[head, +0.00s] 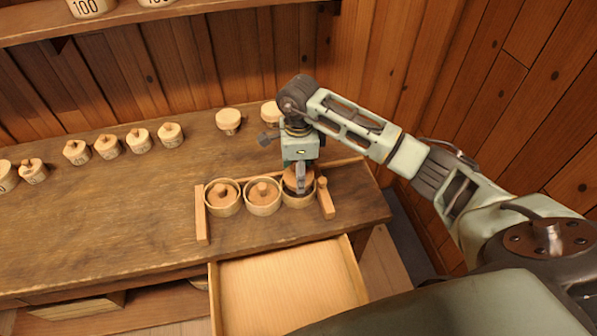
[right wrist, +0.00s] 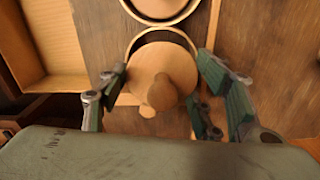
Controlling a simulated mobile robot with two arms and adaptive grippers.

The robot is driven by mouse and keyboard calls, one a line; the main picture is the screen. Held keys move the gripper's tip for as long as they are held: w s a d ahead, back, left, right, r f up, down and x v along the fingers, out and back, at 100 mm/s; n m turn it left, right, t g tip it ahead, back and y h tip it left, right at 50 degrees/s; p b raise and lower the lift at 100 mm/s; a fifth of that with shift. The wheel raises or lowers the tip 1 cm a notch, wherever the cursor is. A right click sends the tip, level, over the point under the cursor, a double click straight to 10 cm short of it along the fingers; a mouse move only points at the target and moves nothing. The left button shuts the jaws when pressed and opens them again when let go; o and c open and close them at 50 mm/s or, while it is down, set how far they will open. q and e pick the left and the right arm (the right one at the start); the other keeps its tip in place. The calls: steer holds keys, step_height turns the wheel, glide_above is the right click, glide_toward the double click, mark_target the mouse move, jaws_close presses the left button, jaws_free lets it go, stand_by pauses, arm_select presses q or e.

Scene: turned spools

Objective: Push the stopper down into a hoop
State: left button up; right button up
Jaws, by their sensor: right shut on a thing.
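Three round wooden hoops stand in a row on the bench: a left hoop (head: 222,210), a middle hoop (head: 263,210) and a right hoop (head: 297,203). Knobbed stoppers sit inside the left and middle hoops. My right gripper (head: 299,184) points down over the right hoop, its fingers shut on the sides of a stopper (right wrist: 161,72) with a round knob. The stopper is at the right hoop's mouth; the fingers hide how deep it sits. In the right wrist view the hoop's rim (right wrist: 134,42) shows around its far side. My left gripper is not in view.
Wooden rails (head: 202,214) frame the hoop row, with a small peg at the right rail. Several knobbed, numbered pots (head: 107,147) stand along the back left, and light round-topped pieces (head: 228,119) behind the hoops. An open, empty drawer (head: 285,290) juts out in front.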

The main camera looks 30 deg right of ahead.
steer(key=shift+f, duration=0.25)
steer(key=shift+f+b, duration=0.75)
steer(key=shift+b, duration=0.15)
steer(key=shift+f, duration=0.2)
